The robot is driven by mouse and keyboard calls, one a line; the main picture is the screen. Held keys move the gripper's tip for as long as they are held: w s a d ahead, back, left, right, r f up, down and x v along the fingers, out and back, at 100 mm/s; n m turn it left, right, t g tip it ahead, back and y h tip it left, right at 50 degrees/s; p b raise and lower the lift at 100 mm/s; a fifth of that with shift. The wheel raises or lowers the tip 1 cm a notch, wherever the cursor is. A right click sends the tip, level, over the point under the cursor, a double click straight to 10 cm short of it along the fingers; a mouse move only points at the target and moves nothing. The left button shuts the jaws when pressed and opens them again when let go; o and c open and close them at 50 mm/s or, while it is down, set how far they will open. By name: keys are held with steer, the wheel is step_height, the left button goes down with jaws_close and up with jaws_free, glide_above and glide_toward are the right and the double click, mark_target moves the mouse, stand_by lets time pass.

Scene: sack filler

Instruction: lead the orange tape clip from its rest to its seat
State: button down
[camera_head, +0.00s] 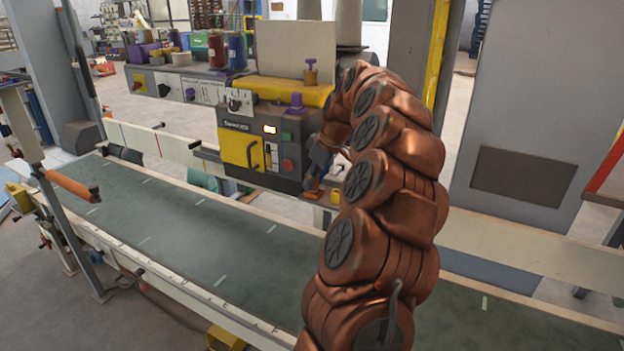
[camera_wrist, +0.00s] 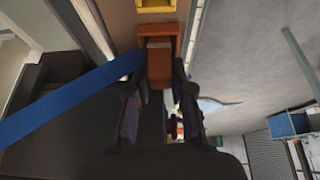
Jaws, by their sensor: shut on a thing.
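The orange tape clip (camera_wrist: 159,66) is a small block-like piece between the fingers of my gripper (camera_wrist: 158,98) in the wrist view. My gripper is shut on it, with one dark finger on each side.
A green conveyor belt (camera_head: 190,225) runs below the machine, with pale rails along it. Jars and tubs (camera_head: 215,50) stand on a shelf behind. A grey cabinet (camera_head: 530,110) stands at the right. A blue strip (camera_wrist: 70,98) crosses the left of the wrist view.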

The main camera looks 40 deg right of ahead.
steer(key=c, duration=0.9)
jaws_free()
steer(key=shift+c, duration=0.2)
steer(key=v, duration=1.2)
